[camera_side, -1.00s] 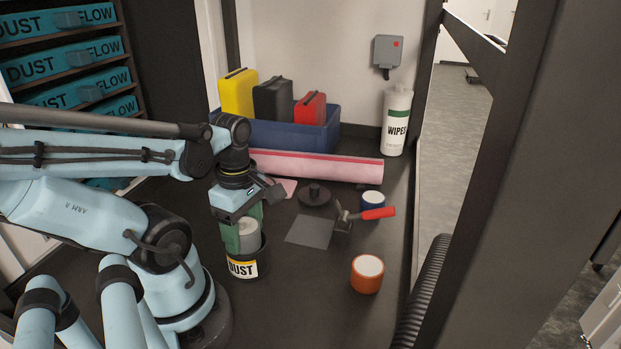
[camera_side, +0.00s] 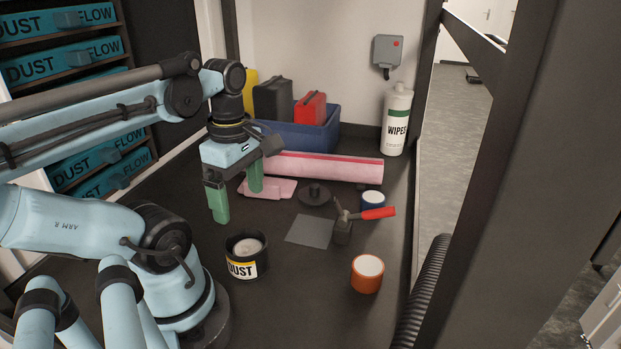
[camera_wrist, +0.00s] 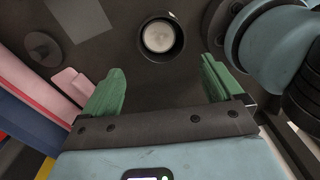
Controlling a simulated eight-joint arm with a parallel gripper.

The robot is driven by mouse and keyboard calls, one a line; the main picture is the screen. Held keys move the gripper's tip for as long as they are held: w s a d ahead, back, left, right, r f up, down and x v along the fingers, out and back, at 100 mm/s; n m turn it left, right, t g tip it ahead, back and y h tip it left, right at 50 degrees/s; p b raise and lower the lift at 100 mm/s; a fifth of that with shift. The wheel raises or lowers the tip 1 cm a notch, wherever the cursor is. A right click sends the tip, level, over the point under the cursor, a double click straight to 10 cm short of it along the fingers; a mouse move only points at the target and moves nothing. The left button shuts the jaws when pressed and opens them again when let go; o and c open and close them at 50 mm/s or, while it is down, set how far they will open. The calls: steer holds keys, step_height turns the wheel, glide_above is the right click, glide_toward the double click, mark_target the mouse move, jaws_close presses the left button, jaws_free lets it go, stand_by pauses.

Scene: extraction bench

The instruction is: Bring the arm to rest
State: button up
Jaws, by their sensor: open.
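My gripper (camera_side: 236,200) is open and empty, its two green fingers pointing down above the bench. It hangs above and slightly left of the black DUST pot (camera_side: 246,268), clear of it. The pot stands upright and holds a pale, round-topped item (camera_side: 246,248). In the wrist view my gripper's green fingers (camera_wrist: 157,88) are spread wide, and the pot (camera_wrist: 161,54) with the pale item (camera_wrist: 158,37) inside shows beyond them. Nothing is between the fingers.
A pink roll (camera_side: 325,167), pink cloths (camera_side: 270,188), a black lidded disc (camera_side: 314,194), a grey sheet (camera_side: 310,231), a red-handled tool (camera_side: 375,213), an orange tape roll (camera_side: 367,275) and a blue bin (camera_side: 300,137) lie around. A wipes bottle (camera_side: 396,120) stands at back right.

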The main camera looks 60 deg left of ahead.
steer(key=w+d+m+t, duration=0.3)
steer(key=w+m, duration=0.4)
steer(key=m, duration=0.5)
steer(key=w+d+f+m+t, duration=0.1)
steer(key=w+d+m+t, duration=0.3)
steer(key=m, duration=0.9)
steer(key=w+d, duration=0.1)
steer(key=w, duration=0.2)
steer(key=shift+w+d, duration=0.35)
steer(key=shift+d, duration=0.05)
